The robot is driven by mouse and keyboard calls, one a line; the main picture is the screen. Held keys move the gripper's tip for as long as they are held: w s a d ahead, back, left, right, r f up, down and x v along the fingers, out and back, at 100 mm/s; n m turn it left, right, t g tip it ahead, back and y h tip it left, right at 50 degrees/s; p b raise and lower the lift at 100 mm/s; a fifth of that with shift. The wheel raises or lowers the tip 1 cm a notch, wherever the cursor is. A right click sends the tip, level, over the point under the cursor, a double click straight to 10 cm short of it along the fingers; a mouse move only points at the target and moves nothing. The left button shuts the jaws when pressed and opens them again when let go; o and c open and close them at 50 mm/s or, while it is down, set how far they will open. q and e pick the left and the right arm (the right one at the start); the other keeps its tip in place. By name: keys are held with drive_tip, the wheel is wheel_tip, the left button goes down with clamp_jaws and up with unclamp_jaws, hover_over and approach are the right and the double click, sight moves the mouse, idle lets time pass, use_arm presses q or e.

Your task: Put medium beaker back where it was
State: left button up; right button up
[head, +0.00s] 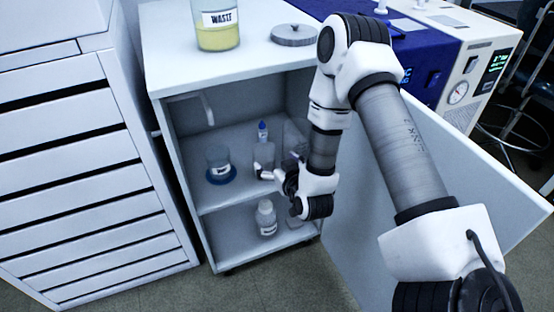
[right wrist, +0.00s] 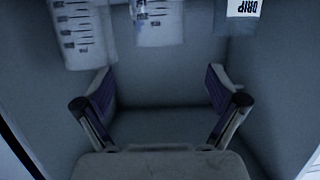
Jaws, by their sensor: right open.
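Two clear graduated beakers stand on the upper shelf of the open cabinet. The smaller one (head: 264,153), which looks like the medium beaker, is left of a larger one (head: 295,138). In the right wrist view, upside down, the larger beaker (right wrist: 82,32) and the smaller one (right wrist: 158,22) show at the top edge. My right gripper (head: 268,176) is at the shelf front, just before the beakers. In the right wrist view its fingers (right wrist: 160,92) are apart with nothing between them. My left gripper is not in view.
A labelled beaker with blue liquid (head: 220,165) stands left on the upper shelf; its DRIP label (right wrist: 243,8) shows in the wrist view. A blue-capped bottle (head: 262,132) is behind. A white bottle (head: 266,218) is on the lower shelf. The open door (head: 470,165) is right.

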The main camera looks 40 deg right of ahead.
drive_tip(key=s+a+f+n+g+y, duration=0.1)
drive_tip(key=s+a+f+g+y, duration=0.1)
drive_tip(key=s+a+f+g, duration=0.45)
drive_tip(key=s+a+f+n+g+y, duration=0.1)
drive_tip(key=s+a+f+g, duration=0.15)
drive_tip(key=s+f, duration=0.65)
drive_tip(key=s+a+f+g, duration=0.1)
drive_tip(key=s+f+g, duration=0.1)
drive_tip(key=s, duration=0.4)
drive_tip(key=s+a+f+g, duration=0.1)
drive_tip(key=s+f+g, duration=0.1)
drive_tip(key=s, duration=0.5)
drive_tip(key=shift+a+g, duration=0.3)
drive_tip(key=shift+g, duration=0.4)
